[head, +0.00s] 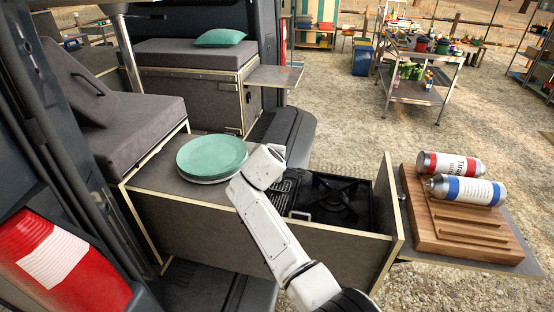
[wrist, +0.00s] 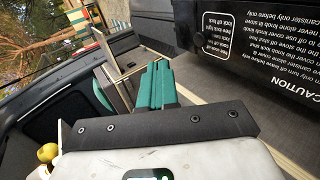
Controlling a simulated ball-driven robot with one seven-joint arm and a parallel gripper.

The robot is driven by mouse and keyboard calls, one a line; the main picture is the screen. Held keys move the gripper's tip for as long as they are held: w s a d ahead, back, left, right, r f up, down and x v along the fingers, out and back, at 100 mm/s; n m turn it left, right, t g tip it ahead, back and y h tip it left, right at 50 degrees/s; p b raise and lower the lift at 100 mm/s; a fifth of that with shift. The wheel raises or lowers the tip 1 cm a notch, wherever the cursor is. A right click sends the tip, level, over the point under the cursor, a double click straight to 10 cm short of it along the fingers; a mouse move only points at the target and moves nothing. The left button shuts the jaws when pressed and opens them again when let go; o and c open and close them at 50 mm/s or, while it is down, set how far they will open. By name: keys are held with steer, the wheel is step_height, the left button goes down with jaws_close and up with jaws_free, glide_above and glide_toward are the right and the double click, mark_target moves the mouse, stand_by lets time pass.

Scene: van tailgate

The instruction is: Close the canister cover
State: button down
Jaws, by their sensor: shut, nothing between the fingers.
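In the wrist view a black panel with white caution print (wrist: 265,50) fills the upper right; its text names the canister cover. In the head view a black printed panel (head: 287,181) shows at the left end of the black stove (head: 340,198), partly behind my arm. I cannot tell how far the cover stands open. My gripper (wrist: 155,72) has teal fingers, shut and empty, to the left of the printed panel and apart from it in the picture. In the head view my arm hides the fingers.
The stove sits in a pulled-out drawer (head: 392,215) with raised walls. Green plates (head: 212,155) are stacked on the counter left of my arm. A wooden board (head: 465,240) with two canisters (head: 466,190) lies on the right shelf. Gravel ground (head: 350,130) is open behind the drawer.

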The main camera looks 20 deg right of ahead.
steer(key=f+g+y, duration=0.1)
steer(key=w+d+f+g+y+b, duration=0.1)
steer(key=w+f+g+y, duration=0.1)
steer(key=g, duration=0.1)
steer(key=shift+w+d, duration=0.15)
steer(key=shift+d, duration=0.15)
steer(key=shift+f+b, duration=0.3)
steer(key=shift+b, duration=0.1)
steer(key=b+x, duration=0.3)
steer(key=shift+w+d+f+b, duration=0.1)
steer(key=shift+d+f+b, duration=0.1)
steer(key=shift+f+b, duration=0.6)
